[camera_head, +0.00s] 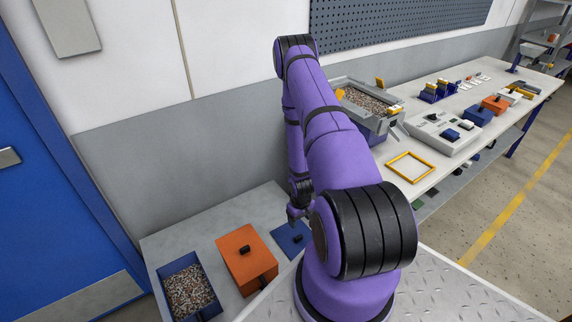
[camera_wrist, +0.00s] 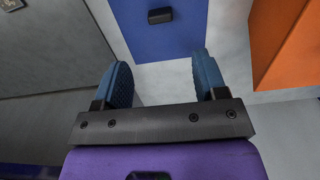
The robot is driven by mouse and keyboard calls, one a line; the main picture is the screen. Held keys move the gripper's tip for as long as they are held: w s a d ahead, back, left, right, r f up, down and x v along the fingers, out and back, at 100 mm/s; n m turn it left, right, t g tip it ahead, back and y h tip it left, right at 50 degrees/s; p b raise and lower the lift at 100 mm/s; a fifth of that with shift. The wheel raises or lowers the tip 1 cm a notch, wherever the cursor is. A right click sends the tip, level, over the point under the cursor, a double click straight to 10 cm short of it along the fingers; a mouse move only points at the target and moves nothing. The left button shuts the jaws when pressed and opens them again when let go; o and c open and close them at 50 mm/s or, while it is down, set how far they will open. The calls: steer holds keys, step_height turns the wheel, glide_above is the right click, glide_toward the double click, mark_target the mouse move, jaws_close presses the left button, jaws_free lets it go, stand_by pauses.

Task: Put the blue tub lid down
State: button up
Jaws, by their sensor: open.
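The blue tub lid (camera_head: 285,240) lies flat on the low grey table, right of the orange-lidded tub. It has a small black knob, which also shows at the top of the wrist view (camera_wrist: 160,15). My gripper (camera_wrist: 162,65) is open, with its two blue finger pads apart and nothing between them. The knob is beyond the fingertips, clear of both pads. In the head view my gripper (camera_head: 295,214) is just behind the lid, and my arm hides part of that area. The blue tub (camera_head: 166,273) stands uncovered at the left, full of mixed small bits.
The orange tub lid (camera_head: 241,252) with a black knob is between the blue tub and the blue lid. The low table (camera_head: 180,240) is bare behind them. A long workbench (camera_head: 385,195) at the right carries a grey hopper, a yellow frame and several small boxes.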

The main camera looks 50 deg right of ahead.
steer(key=w+a+r, duration=0.1)
steer(key=w+r, duration=0.3)
steer(key=r, duration=0.6)
steer(key=w+a+r+t+h, duration=0.1)
steer(key=w+r, duration=0.3)
steer(key=r, duration=0.6)
steer(key=w+a+r, duration=0.2)
steer(key=w+r, duration=0.2)
steer(key=r, duration=0.5)
steer(key=a+r+n+t, duration=0.1)
steer(key=a+r, duration=0.4)
steer(key=r, duration=0.8)
steer(key=s+a+r+t, duration=0.1)
steer(key=s+a+r, duration=0.35)
steer(key=r, duration=0.35)
steer(key=s+a+r+t, duration=0.1)
steer(key=s+a+r, duration=0.2)
steer(key=a+r, duration=0.3)
steer(key=s+a+r, duration=0.2)
steer(key=s+r, duration=0.1)
steer(key=s, duration=0.2)
steer(key=s+a+r+n, duration=0.1)
steer(key=s+a+r, duration=0.1)
steer(key=s, duration=0.3)
steer(key=s+a+r+t+y, duration=0.1)
steer(key=s+a+r, duration=0.2)
steer(key=s, duration=0.3)
steer(key=shift+r+n, duration=0.3)
steer(key=shift+r, duration=0.45)
